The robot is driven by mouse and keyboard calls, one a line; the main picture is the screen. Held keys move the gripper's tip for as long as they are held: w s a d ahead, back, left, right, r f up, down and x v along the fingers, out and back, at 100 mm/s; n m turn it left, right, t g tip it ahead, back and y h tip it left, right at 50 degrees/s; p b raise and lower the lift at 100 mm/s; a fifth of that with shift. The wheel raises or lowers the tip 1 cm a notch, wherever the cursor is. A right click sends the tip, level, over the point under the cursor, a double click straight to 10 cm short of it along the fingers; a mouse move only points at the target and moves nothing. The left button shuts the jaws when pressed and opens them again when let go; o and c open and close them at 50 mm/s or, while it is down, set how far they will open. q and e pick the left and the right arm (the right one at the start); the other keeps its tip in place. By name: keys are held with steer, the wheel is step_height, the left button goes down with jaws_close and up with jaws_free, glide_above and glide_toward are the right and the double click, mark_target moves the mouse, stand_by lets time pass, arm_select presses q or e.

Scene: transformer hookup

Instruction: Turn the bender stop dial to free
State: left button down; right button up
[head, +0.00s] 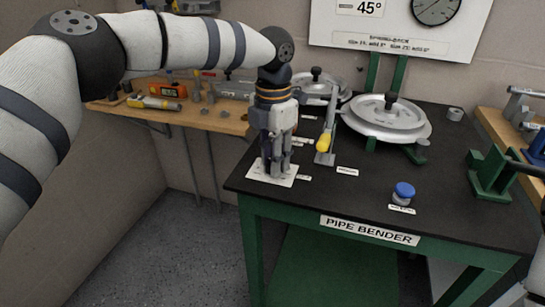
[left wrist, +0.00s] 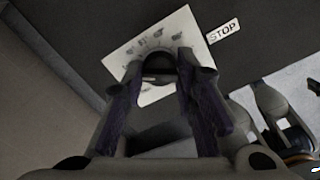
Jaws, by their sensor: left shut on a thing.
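The stop dial is a dark round knob (left wrist: 158,66) on a white plate (left wrist: 135,48) with markings around it, beside a STOP label (left wrist: 222,32) in the left wrist view. In the head view the plate (head: 256,173) lies at the near left corner of the bender table, and my gripper hides the knob. My left gripper (head: 276,174) points straight down over the plate, its fingers closed around the knob; they also show in the left wrist view (left wrist: 160,82). The knob's pointer and the marking it faces cannot be made out. My right gripper is not in view.
A wooden bench (head: 215,121) with tools stands behind on the left. The table's front middle is mostly clear.

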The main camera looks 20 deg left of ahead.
arm_select(q)
steer(key=n, duration=1.2)
stand_by(0.6)
steer(key=c, duration=1.3)
jaws_free()
step_height(320, 180, up, 12)
steer(key=shift+f, duration=0.1)
